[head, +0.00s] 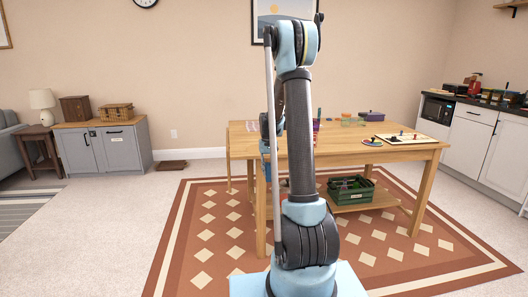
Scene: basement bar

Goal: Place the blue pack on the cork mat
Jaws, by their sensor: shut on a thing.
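My arm stands in the middle of the head view and bends over towards the wooden table. My gripper (267,160) hangs at the table's near left side, mostly hidden behind my arm's upright link. It is shut on a small blue thing (268,173), which looks like the blue pack; only a sliver of it shows. I cannot make out the cork mat; part of the tabletop is hidden behind my arm.
The wooden table (345,152) holds a pale game board (405,138), a round colourful disc (372,142), a purple box (371,116) and small tubs. A green crate (350,189) sits on its lower shelf. Grey cabinets (103,149) stand left.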

